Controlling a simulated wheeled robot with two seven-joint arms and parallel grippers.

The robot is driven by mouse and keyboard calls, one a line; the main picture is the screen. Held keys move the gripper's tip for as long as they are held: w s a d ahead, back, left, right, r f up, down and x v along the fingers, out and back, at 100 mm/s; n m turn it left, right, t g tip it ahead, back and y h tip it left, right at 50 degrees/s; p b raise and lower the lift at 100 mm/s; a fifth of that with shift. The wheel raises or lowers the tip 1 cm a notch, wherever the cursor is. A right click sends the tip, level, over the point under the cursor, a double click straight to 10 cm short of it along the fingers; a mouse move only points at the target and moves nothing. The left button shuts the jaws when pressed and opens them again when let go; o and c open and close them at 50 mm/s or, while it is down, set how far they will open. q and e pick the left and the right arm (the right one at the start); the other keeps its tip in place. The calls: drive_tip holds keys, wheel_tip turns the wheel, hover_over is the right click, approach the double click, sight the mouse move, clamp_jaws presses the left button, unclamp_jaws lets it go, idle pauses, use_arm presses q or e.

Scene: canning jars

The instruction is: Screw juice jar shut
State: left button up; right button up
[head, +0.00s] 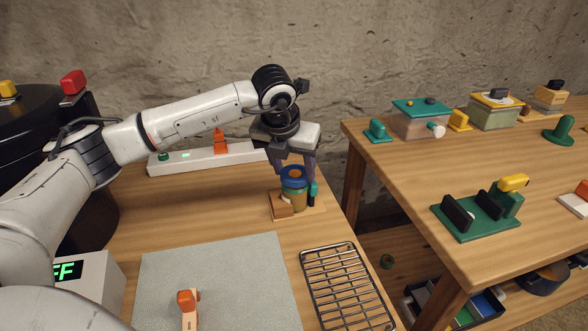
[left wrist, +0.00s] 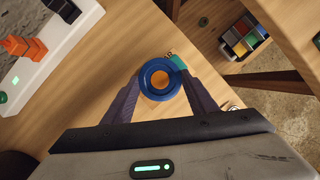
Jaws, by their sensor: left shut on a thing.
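The juice jar (head: 295,199) stands upright in the head view, in a holder with a wooden block (head: 281,207) and a green post (head: 315,191). A blue ring lid (head: 286,182) with an orange centre sits on top of the jar. My left gripper (head: 296,172) reaches down from above with its purple fingers on either side of the lid, shut on it. In the left wrist view the blue lid (left wrist: 146,82) lies between the fingertips, and the jar body below is hidden. My right gripper is in neither view.
A grey mat (head: 225,262) with an orange-handled tool (head: 188,306) lies in front. A wire rack (head: 342,284) is right of it. A white power strip (head: 185,160) lies behind. A second table (head: 480,155) with several containers stands right, across a gap.

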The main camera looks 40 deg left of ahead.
use_arm(q)
drive_tip(key=shift+a+m+h+b, duration=0.2)
drive_tip(key=shift+m+h+b, duration=0.15)
drive_tip(key=shift+m, duration=0.55)
drive_tip(key=shift+m+h, duration=0.55)
drive_tip(key=shift+m, duration=0.85)
drive_tip(key=shift+a, duration=0.1)
drive_tip(key=shift+r+m+h, duration=0.1)
drive_tip(key=shift+m+h, duration=0.2)
drive_tip(key=shift+m, duration=0.4)
drive_tip(key=m+h+p, duration=0.1)
drive_tip(key=m, duration=0.2)
drive_tip(key=shift+w+a, duration=0.1)
